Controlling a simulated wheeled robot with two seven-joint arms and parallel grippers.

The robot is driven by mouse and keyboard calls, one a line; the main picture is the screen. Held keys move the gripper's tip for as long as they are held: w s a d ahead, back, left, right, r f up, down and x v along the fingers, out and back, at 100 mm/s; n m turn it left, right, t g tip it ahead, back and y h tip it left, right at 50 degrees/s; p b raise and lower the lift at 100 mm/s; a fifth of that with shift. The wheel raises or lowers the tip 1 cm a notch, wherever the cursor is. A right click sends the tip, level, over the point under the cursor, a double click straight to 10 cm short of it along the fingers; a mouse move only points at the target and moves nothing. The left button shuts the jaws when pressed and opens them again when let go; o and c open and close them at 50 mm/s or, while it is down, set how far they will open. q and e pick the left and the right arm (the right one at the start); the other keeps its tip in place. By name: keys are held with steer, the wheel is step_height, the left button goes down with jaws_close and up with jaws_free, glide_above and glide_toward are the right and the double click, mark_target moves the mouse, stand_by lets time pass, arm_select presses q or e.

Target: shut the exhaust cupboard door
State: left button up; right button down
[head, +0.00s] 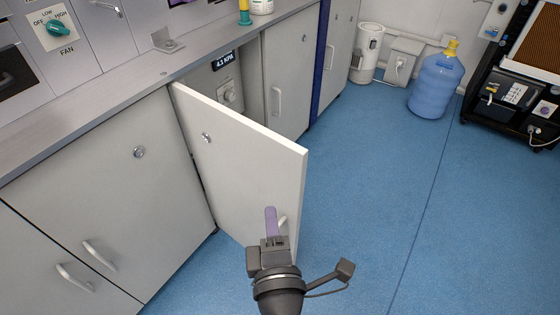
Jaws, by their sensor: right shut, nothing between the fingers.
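The exhaust cupboard door (240,160) is a pale grey panel hinged at its left side. It stands open, swung out from the counter front over the blue floor. A round lock shows near its upper left. Through the gap I see the cupboard inside (222,78), with a small display and a dial. My right gripper (271,222) is in front of the door's lower right part, close to its handle (283,222). Its fingers are shut and empty; I cannot tell whether they touch the door. My left gripper is not in view.
Other closed cupboards (110,190) stand left and right of the opening, under the grey counter (110,98). A blue water bottle (435,82) and a white cylinder (367,52) stand at the back. A black rack (515,95) is at the right. The blue floor (370,190) is clear.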

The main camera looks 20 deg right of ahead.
steer(key=b, duration=0.2)
glide_toward(279, 153)
steer(key=w+a, duration=0.2)
steer(key=w, duration=0.1)
steer(key=w+d, duration=0.2)
steer(key=w, duration=0.1)
steer(key=shift+d+f, duration=0.15)
steer(key=shift+d, duration=0.05)
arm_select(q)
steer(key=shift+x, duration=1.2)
arm_select(e)
steer(key=shift+w+d, duration=0.2)
steer(key=shift+d, duration=0.2)
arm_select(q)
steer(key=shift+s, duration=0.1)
